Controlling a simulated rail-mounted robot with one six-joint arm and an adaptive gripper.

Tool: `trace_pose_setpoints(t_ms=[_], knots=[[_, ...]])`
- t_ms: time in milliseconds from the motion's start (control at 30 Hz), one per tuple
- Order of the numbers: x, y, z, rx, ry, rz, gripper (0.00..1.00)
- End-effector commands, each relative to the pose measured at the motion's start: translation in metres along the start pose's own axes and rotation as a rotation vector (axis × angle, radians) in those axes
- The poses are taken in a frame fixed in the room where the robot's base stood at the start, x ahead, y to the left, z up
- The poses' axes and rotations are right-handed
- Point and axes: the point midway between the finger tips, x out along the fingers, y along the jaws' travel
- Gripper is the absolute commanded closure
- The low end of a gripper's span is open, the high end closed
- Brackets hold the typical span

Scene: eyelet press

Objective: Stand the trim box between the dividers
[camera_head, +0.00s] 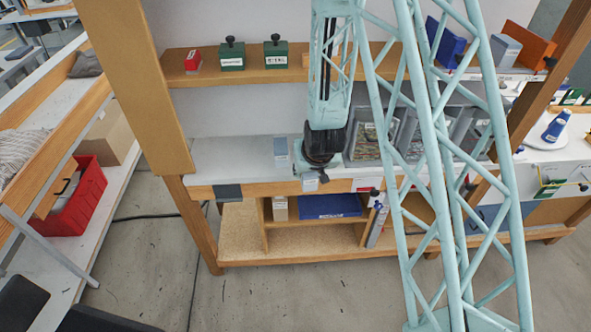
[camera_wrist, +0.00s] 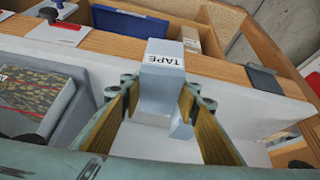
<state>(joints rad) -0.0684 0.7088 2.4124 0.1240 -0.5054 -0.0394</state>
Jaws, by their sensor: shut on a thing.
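A pale grey box labelled TAPE (camera_wrist: 162,80) is between the two fingers of my gripper (camera_wrist: 160,95) in the wrist view. The gripper is shut on it, with a gold-padded finger at each side. In the head view my gripper (camera_head: 320,152) is low over the white shelf, its fingertips mostly hidden. A grey-blue box (camera_head: 281,148) shows just left of it; I cannot tell surely whether it is the held one. No label reading TRIM is legible.
A tray with a patterned item (camera_head: 366,140) is right of the gripper. Below are a cream box (camera_head: 280,208) and a blue item (camera_head: 330,206). The white shelf (camera_head: 232,155) is clear at left.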

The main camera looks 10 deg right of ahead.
Motion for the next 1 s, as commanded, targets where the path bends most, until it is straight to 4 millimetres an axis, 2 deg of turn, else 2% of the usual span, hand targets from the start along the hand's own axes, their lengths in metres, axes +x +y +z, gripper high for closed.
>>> trace_pose_setpoints(t_ms=[100,367,1000], knots=[[0.001,0.013,0.006,-0.002,-0.002,-0.008,0.83],[0.001,0.025,0.013,-0.009,-0.005,-0.022,0.83],[0.001,0.027,0.014,-0.01,-0.004,-0.025,0.83]])
